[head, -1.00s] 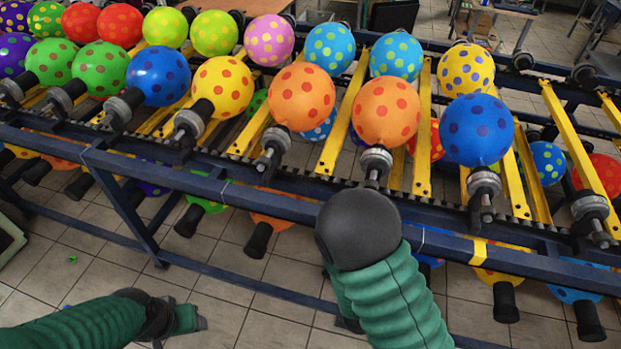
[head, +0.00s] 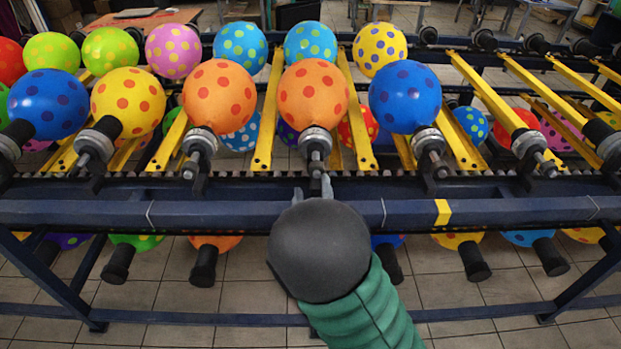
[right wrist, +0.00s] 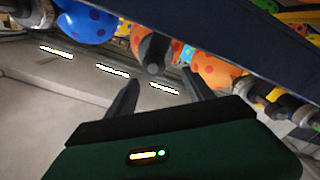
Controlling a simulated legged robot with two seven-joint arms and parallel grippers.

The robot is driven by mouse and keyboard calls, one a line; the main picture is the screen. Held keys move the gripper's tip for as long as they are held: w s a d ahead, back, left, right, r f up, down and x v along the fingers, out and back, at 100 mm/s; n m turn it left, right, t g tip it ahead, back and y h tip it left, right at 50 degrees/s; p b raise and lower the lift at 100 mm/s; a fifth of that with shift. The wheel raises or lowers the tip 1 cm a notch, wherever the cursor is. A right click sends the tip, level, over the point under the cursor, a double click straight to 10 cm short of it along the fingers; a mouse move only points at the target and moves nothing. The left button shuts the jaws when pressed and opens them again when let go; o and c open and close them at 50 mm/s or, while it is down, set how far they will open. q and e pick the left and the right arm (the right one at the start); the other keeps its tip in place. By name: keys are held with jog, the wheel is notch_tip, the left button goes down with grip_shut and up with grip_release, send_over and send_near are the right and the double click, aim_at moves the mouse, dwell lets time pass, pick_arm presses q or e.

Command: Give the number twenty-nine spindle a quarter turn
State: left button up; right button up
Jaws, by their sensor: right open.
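The spindle (head: 316,143) in front of my right gripper carries an orange balloon (head: 313,94) with red dots. No number can be read on any spindle. My right gripper (head: 313,187) points up at this spindle's near end, mostly hidden behind my round dark wrist. In the right wrist view, the two dark fingers (right wrist: 160,84) are apart, with a dark round spindle end (right wrist: 154,54) showing between and beyond them. I cannot tell whether they touch it. My left gripper is out of view.
A dark blue rail (head: 440,212) runs across the rack in front of the spindles. Neighbouring spindles hold another orange balloon (head: 219,96) on the left and a blue one (head: 404,97) on the right. More balloons hang below over a tiled floor.

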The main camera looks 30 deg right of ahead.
aim_at(314, 162)
jog(key=x, duration=0.3)
jog(key=d+x, duration=0.1)
jog(key=x, duration=0.2)
jog(key=s+d+b+x, duration=0.1)
jog(key=x, duration=0.2)
jog(key=shift+w+d+f, duration=0.15)
jog(key=shift+w+f, duration=0.15)
jog(key=shift+f, duration=0.05)
jog(key=shift+w+r, duration=0.1)
jog(key=shift+w, duration=0.3)
jog(key=shift+w+a+r, duration=0.25)
jog(key=shift+a+r, duration=0.05)
jog(key=shift+a, duration=0.15)
jog(key=shift+d+f, duration=0.15)
jog(key=shift+d, duration=0.3)
jog(key=c, duration=0.5)
jog(key=shift+d, duration=0.1)
jog(key=shift+c, duration=1.1)
grip_shut()
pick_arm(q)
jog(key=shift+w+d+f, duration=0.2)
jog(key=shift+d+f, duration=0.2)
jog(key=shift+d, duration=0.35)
